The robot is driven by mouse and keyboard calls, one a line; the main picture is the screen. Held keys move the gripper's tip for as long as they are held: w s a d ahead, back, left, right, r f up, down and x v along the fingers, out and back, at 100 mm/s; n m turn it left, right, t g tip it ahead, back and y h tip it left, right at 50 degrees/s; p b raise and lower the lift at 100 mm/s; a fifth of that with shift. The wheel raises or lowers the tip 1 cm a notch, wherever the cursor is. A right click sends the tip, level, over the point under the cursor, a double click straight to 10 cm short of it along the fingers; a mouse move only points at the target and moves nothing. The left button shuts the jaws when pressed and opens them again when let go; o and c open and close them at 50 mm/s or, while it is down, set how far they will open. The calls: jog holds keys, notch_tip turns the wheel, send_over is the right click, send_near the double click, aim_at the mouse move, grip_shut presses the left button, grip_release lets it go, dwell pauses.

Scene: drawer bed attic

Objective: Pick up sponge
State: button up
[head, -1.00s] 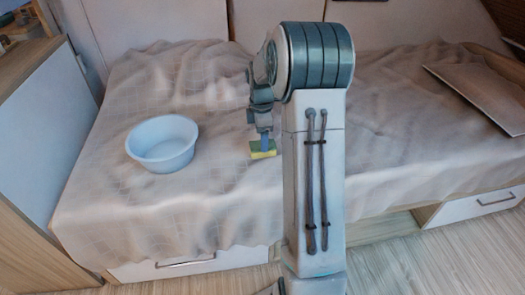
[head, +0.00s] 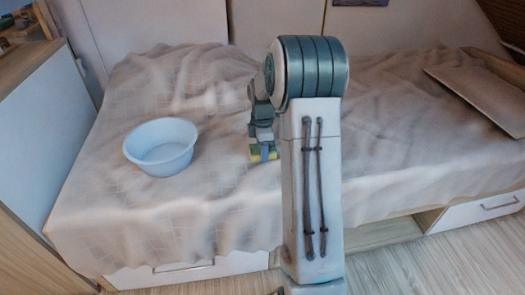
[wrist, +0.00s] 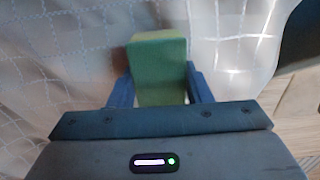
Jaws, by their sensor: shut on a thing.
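The sponge (wrist: 157,68) is green on the face seen in the wrist view, where it sits between the two blue fingers of my gripper (wrist: 158,88). In the head view the sponge (head: 255,153) shows as a small yellow-green block at the lower end of my gripper (head: 264,150). My gripper is shut on the sponge, over the bed near its front part. I cannot tell from the pictures how far the sponge is above the blanket. My own arm column stands just right of it and hides part of the bed.
A light blue bowl (head: 160,147) stands on the rumpled blanket (head: 215,185) to the left, with free blanket between it and my gripper. A flat board (head: 490,92) lies at the right of the bed. A wooden-topped cabinet (head: 45,130) borders the left side.

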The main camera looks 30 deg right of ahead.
jog(key=shift+r, duration=0.15)
notch_tip(320, 180, up, 4)
jog(key=shift+r+p, duration=0.25)
jog(key=shift+p, duration=0.9)
jog(key=s+d+r+p, duration=0.3)
jog(key=s+d+r, duration=0.3)
jog(key=d, duration=0.3)
jog(key=shift+s+d, duration=0.15)
jog(key=shift+s, duration=0.4)
jog(key=shift+r, duration=0.1)
jog(key=o, duration=0.4)
jog(key=c, duration=0.3)
jog(key=shift+o, duration=1.2)
jog(key=shift+r, duration=0.1)
